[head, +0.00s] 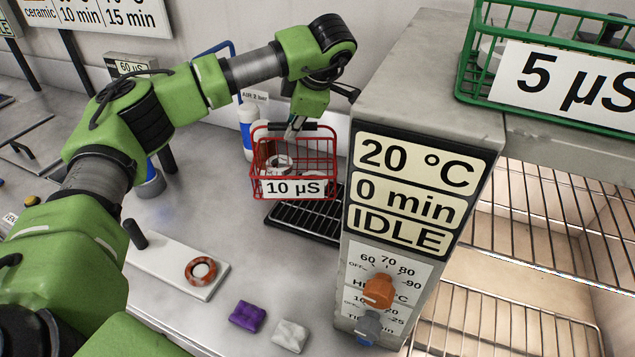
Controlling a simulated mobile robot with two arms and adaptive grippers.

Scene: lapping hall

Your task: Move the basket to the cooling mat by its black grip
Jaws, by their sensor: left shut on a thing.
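The red wire basket (334,172) carries a label reading 10 µS and holds a few small parts, one pale and ring-like. Its black grip (322,126) runs across the top. My left gripper (297,127) comes down from above and is shut on the black grip. The basket hangs upright, apparently above the black ribbed cooling mat (290,212). The mat lies on the grey bench, and its right end is hidden behind the control box. Whether the basket touches the mat cannot be told. My right gripper is not in view.
A control box (398,115) reading 20 °C, 0 min, IDLE stands close to the right of the basket. A green basket (478,72) sits above at right. A white-blue bottle (247,125) stands behind. A purple block (247,316) and white block (290,335) lie in front.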

